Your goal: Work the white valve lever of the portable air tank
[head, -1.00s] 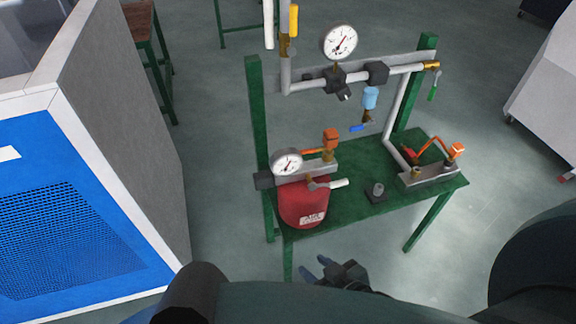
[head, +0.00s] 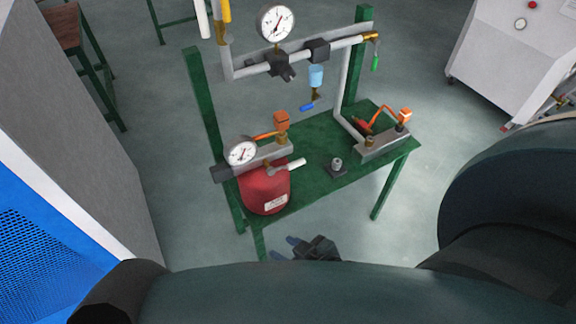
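The portable air tank (head: 262,191) is red with a white label and stands on the green table's near left part. Its white valve lever (head: 290,166) sits on top and points to the right, slightly upward in the picture. A round gauge (head: 241,152) and an orange fitting rise beside it. My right gripper (head: 285,248) is below and in front of the tank, near the table's front edge. Its two blue-tipped fingers are apart, with nothing visible between them. It does not touch the lever. My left gripper is not in view.
The green table (head: 317,188) carries a pipe frame with a large gauge (head: 276,23), a blue filter bowl (head: 316,77) and a grey block with orange hose (head: 385,143). A grey-and-blue cabinet (head: 85,140) stands left. A white cabinet (head: 515,60) stands right. Floor is clear around the table.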

